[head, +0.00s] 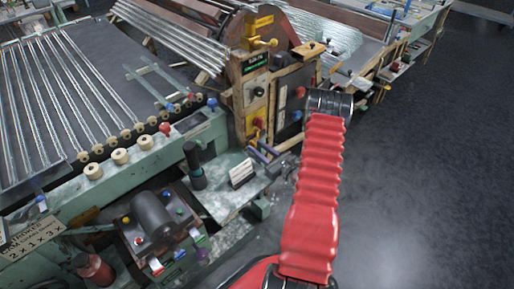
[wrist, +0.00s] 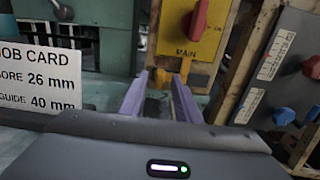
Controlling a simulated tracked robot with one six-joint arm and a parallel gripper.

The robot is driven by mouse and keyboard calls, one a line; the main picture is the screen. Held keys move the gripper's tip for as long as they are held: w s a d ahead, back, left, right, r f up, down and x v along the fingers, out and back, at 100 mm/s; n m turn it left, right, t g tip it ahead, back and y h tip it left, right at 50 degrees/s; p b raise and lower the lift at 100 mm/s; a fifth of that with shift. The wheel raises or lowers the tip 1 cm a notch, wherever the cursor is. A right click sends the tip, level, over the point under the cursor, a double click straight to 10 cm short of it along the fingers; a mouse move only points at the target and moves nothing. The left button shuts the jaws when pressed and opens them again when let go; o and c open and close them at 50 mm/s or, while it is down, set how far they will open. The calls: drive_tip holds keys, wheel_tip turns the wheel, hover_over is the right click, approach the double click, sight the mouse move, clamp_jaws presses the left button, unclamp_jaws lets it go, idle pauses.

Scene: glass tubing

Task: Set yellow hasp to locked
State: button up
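A yellow panel (wrist: 195,45) marked MAIN carries a red rotary switch (wrist: 197,19) in the wrist view. At its lower left is a small yellow piece (wrist: 162,76) that may be the yellow hasp; I cannot make out its setting. My gripper (wrist: 159,92) has two purple fingers, apart with nothing between them, pointing toward this yellow piece.
A white job card (wrist: 40,78) stands close left of the fingers. A grey panel (wrist: 282,75) with red and blue knobs is close right. In the head view a bench with glass tubes (head: 60,90) fills the left. The dark floor (head: 430,180) at right is clear.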

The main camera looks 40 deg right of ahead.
drive_tip(key=shift+w, duration=0.6)
drive_tip(key=shift+c, duration=0.5)
clamp_jaws()
